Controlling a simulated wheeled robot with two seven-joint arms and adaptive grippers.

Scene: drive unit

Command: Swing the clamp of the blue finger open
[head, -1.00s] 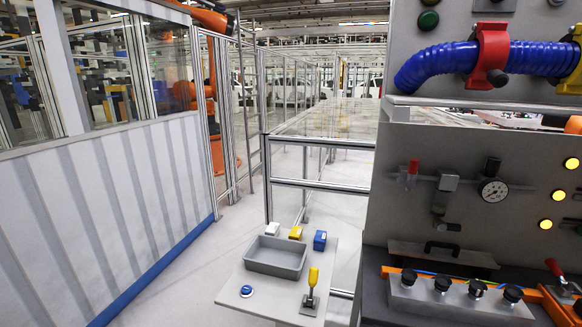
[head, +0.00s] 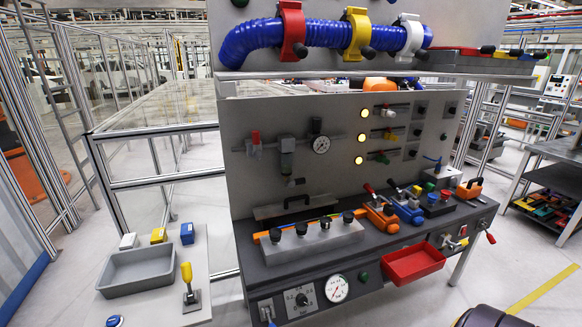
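A blue block with a black-handled lever (head: 407,212) stands on the dark bench top in the head view, right of an orange block with a red-handled lever (head: 380,215). The blue block is probably the blue finger. Its lever leans up to the left; whether its clamp is open or closed is too small to tell. Neither of my grippers is in view.
A grey block with black knobs (head: 310,243) lies left of the orange block. A red tray (head: 412,263) hangs at the bench front. A blue hose (head: 330,37) with red, yellow and white clamps runs above. A side table (head: 150,305) stands left.

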